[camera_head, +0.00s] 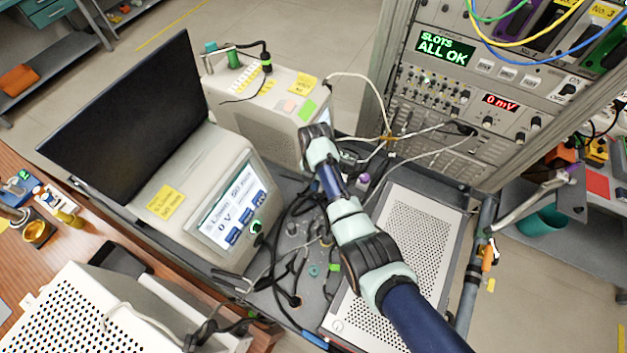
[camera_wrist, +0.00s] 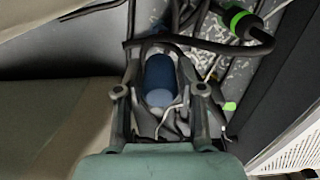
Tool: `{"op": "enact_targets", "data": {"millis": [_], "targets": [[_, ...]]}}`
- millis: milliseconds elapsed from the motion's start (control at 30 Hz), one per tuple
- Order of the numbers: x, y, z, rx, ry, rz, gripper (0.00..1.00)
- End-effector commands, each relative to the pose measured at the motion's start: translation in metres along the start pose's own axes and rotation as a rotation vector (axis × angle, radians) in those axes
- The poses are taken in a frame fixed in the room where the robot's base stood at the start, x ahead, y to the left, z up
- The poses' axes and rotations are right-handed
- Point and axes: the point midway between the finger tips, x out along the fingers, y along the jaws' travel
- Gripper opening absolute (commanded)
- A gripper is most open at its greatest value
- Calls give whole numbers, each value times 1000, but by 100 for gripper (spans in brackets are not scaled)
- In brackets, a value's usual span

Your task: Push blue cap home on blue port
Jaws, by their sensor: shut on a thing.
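A dark blue rounded cylinder, which looks like the blue cap (camera_wrist: 158,72), lies between the fingers of my gripper (camera_wrist: 161,62) in the wrist view. Its near end is a paler blue. The fingers are closed in on both its sides, shut on it. A dark cable loop arches around its far end. I cannot make out the blue port; the cap and fingers may cover it. In the head view my arm reaches over the cart beside the beige box, and the fingers and cap are hidden behind my wrist.
A black cable with a green-banded plug (camera_wrist: 240,20) runs close beyond the fingers. The beige box (camera_head: 262,105), the display unit (camera_head: 200,200) and a perforated metal case (camera_head: 410,230) crowd the cart. Loose cables (camera_head: 290,270) lie between them. An instrument rack (camera_head: 480,90) stands at right.

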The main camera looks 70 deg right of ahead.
Motion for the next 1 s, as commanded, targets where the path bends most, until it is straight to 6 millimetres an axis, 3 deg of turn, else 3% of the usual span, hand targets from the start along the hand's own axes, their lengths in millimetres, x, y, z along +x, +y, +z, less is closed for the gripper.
{"op": "enact_targets", "data": {"millis": [367,800,1000], "targets": [[-3,0,0,2,0,0,9],[47,0,0,2,0,-1,9],[58,0,0,2,0,0,9]]}}
